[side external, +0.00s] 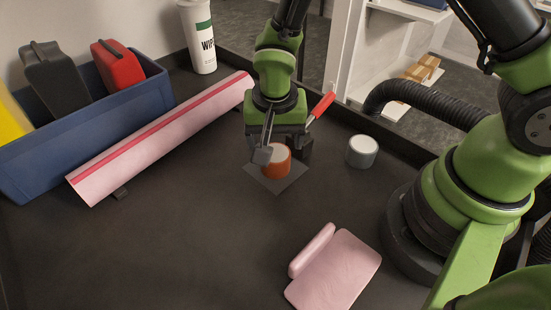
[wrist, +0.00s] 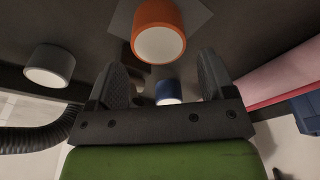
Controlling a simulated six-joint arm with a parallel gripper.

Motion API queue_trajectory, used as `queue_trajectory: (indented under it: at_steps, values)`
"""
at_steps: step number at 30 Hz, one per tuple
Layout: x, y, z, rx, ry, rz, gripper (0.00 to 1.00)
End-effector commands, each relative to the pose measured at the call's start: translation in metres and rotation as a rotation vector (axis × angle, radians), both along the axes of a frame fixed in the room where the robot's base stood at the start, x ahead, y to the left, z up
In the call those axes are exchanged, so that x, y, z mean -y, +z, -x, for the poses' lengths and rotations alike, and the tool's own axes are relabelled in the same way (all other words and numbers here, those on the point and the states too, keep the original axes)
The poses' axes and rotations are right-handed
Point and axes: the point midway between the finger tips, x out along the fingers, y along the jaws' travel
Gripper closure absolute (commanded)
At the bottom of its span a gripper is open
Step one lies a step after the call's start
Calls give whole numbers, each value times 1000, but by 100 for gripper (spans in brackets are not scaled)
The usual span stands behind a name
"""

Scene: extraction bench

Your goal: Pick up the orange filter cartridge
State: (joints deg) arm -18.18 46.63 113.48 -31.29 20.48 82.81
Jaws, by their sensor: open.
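The orange filter cartridge (side external: 277,166), a short cylinder with a white end face, stands upright on a small grey square (side external: 279,186) in the side view. In the wrist view the cartridge (wrist: 158,14) is at the top centre, beyond the tips of my open gripper (wrist: 164,64). A gap shows between it and both fingers there. I cannot tell the exact height of the fingers relative to it.
A grey-white cartridge (side external: 361,153) stands to the right. A blue cylinder (wrist: 168,99) shows between the finger bases. A red-handled tool (side external: 322,105) is behind my gripper. A pink roll (side external: 160,138) and blue bin (side external: 90,130) are left; pink pieces (side external: 335,272) lie in front.

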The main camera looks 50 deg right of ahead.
Motion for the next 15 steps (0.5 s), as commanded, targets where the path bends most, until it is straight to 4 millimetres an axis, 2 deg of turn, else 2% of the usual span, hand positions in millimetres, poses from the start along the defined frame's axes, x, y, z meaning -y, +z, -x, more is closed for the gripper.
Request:
queue_trajectory:
  at_steps: [5, 12, 15]
  values:
    - [1, -15, 1, -4, 1, 1, 24]
    - [2, -48, 0, -4, 0, 1, 24]
    - [3, -54, -1, -2, 0, -1, 24]
